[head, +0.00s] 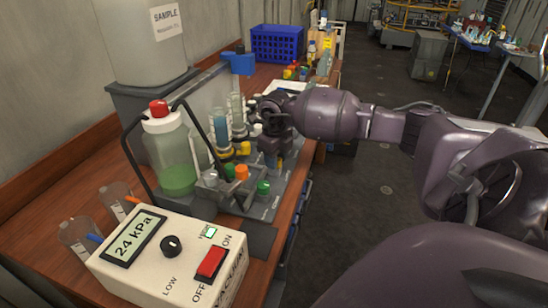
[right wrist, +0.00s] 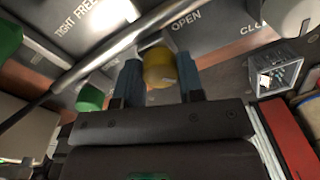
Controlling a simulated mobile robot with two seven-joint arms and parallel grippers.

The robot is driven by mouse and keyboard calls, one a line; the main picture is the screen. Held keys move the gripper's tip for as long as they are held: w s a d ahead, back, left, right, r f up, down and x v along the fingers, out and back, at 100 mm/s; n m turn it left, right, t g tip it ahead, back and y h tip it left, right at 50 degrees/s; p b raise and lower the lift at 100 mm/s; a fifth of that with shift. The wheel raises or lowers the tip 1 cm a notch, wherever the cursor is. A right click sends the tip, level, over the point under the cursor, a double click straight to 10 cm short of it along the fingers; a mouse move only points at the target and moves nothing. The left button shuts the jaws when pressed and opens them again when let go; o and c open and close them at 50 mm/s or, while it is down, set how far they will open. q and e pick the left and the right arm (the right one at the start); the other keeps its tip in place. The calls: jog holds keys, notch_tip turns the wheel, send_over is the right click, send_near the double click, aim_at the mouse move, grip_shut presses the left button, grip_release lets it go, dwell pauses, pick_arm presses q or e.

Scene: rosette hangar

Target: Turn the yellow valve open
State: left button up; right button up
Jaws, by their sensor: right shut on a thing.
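The yellow valve (right wrist: 158,72) is a round knob on a grey panel in the right wrist view. My right gripper (right wrist: 158,84) has its two blue fingers on either side of the knob and is shut on it. In the head view my right gripper (head: 272,160) reaches down over the far right part of the grey rack; it hides the gripped knob there. The word OPEN (right wrist: 187,20) is printed just beyond the knob, with a partly cut-off CLO label to its right. My left gripper is not in view.
An orange knob (head: 241,172) and a green knob (head: 263,187) sit nearer on the rack. A bottle with green liquid (head: 176,160), tubes and a white pump box (head: 165,262) reading 24 kPa crowd the wooden bench. A metal rod (right wrist: 110,50) crosses close to my gripper.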

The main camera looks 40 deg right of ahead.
jog(key=shift+f+n+b, duration=0.1)
jog(key=shift+n+b, duration=0.2)
jog(key=shift+n, duration=0.7)
jog(key=n+b, duration=0.1)
jog(key=n, duration=0.1)
jog(key=shift+n, duration=0.3)
jog(key=n, duration=0.2)
jog(key=shift+n+b, duration=0.3)
jog(key=shift+b, duration=0.05)
jog(key=shift+n, duration=0.6)
jog(key=shift+n+b, duration=0.35)
jog(key=shift+n, duration=0.25)
jog(key=shift+r, duration=0.2)
jog(key=o, duration=0.9)
